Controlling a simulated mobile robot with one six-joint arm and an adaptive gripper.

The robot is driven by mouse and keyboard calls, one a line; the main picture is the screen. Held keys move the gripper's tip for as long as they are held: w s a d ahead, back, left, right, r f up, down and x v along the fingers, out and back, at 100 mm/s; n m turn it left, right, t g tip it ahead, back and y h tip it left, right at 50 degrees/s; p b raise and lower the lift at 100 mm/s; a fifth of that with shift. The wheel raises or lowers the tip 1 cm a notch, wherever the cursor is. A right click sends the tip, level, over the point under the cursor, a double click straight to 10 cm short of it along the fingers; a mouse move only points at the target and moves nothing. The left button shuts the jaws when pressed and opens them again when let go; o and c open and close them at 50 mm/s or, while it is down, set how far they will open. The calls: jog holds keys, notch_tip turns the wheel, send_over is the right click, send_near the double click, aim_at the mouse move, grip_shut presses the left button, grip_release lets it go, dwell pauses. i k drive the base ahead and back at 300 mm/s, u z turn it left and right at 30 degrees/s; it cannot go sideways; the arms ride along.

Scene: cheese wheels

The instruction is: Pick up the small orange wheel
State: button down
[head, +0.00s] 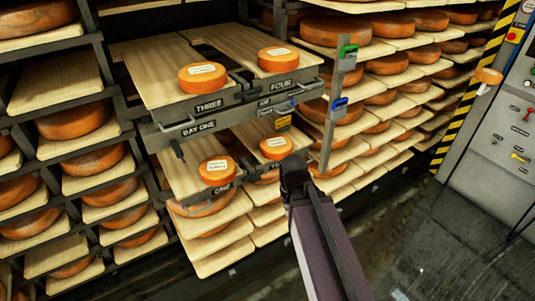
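Several small orange wheels with white labels lie on pulled-out boards of the middle rack. One wheel (203,78) is on the upper left board marked THREE, and another (277,59) is on the board marked FOUR. Below, a wheel (216,171) lies on the board marked ONE, and another (276,147) lies on the board to its right, whose marking is partly hidden. My arm reaches up from the bottom edge, its dark end just below the lower right wheel. No gripper fingers show, and I cannot see anything held.
Shelves of larger orange wheels (75,121) stand left and behind. A metal upright (334,110) with green and blue clips rises right of the boards. A grey control panel (500,130) with yellow-black edging stands right. Dark floor (440,240) is open at lower right.

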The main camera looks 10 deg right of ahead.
aim_at(273, 146)
jog(key=u, duration=0.05)
jog(key=k, duration=0.25)
jog(key=z, duration=0.1)
jog(key=i, duration=0.95)
jog(key=u, duration=0.9)
